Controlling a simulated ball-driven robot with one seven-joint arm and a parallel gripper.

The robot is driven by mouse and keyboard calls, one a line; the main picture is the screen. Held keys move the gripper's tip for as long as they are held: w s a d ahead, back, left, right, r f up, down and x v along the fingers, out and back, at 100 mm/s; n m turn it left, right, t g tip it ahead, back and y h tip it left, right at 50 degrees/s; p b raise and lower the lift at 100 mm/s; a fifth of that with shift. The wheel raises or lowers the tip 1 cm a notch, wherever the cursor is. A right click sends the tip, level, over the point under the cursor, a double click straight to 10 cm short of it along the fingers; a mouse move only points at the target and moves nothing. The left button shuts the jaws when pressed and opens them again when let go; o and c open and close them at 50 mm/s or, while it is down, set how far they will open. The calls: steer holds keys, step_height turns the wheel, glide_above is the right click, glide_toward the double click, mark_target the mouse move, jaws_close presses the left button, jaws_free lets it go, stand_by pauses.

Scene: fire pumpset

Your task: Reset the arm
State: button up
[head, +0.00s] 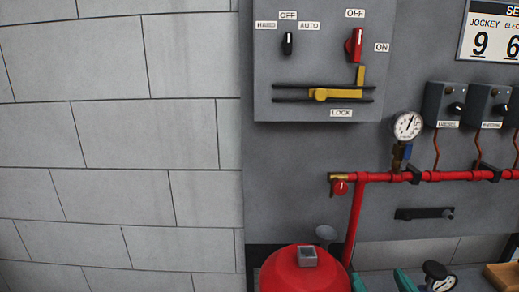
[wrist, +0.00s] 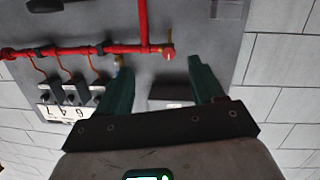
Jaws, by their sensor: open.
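My gripper (wrist: 159,66) shows in the wrist view with two green fingers spread apart and nothing between them. Its green fingertips (head: 382,281) also show at the bottom edge of the head view, in front of the lower wall. The rest of my arm is hidden below the head view. The wrist view looks at the panel upside down, with the red pipe (wrist: 95,49) and a small red valve knob (wrist: 168,54) beyond the fingers. My gripper appears apart from these things.
A grey control box (head: 310,60) has a black switch (head: 287,43), a red switch (head: 354,45) and a yellow lock bar (head: 335,94). A pressure gauge (head: 408,126) stands on the red pipe (head: 440,176). A red tank (head: 285,272) is below. Bare block wall (head: 120,130) fills the left.

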steer(key=s+d+f+g, duration=0.3)
steer(key=s+f+g, duration=0.15)
steer(key=f, duration=0.55)
steer(key=s+d+f+g, duration=0.4)
steer(key=s+f, duration=0.2)
steer(key=f, duration=0.4)
steer(key=s+f+g, duration=0.3)
steer(key=s+f, duration=0.2)
steer(key=s, duration=0.3)
steer(key=s+f+m+g+y, duration=0.1)
steer(key=s+f+g, duration=0.2)
steer(key=s+f, duration=0.2)
steer(key=s, duration=0.3)
steer(key=shift+s+f+g, duration=0.3)
steer(key=shift+s+g, duration=0.05)
steer(key=shift+s, duration=0.05)
